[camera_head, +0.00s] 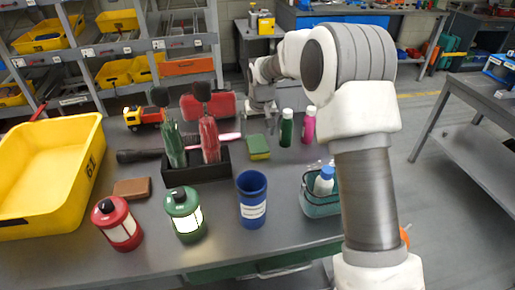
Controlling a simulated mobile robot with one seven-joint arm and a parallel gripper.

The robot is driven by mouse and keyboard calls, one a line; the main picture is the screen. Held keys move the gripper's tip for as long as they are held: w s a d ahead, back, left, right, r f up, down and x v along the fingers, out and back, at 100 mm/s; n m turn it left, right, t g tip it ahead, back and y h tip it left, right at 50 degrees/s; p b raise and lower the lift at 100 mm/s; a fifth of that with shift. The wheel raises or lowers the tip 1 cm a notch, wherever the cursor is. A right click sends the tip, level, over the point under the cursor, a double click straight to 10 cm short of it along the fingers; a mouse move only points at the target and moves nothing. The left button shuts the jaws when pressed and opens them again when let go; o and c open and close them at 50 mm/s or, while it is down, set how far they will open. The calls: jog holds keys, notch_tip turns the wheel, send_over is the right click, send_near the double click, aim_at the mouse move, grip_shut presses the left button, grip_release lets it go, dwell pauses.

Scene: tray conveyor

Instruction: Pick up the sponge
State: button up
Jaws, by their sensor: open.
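The sponge (258,147) is a small block with a yellow and a green layer. It lies on the grey workbench (300,165), right of the black caddy and left of the dark green bottle. My gripper (262,108) is at the far end of my arm, beyond the sponge in the picture and apart from it. It is small in view, and its fingers are hard to make out. It is open, and I see nothing held in it.
A black caddy (197,171) holds a green and a red brush-like item. A dark green bottle (286,128) and a pink bottle (308,125) stand right of the sponge. A blue cup (252,200), two lanterns and a yellow bin (50,175) are nearer or left.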

aim_at(258, 144)
jog(key=shift+x, duration=3.4)
jog(key=shift+s+d, duration=0.1)
jog(key=shift+d, duration=0.05)
jog(key=c, duration=1.1)
jog(key=shift+c, duration=0.3)
jog(key=shift+r, duration=0.1)
notch_tip(258, 144, up, 10)
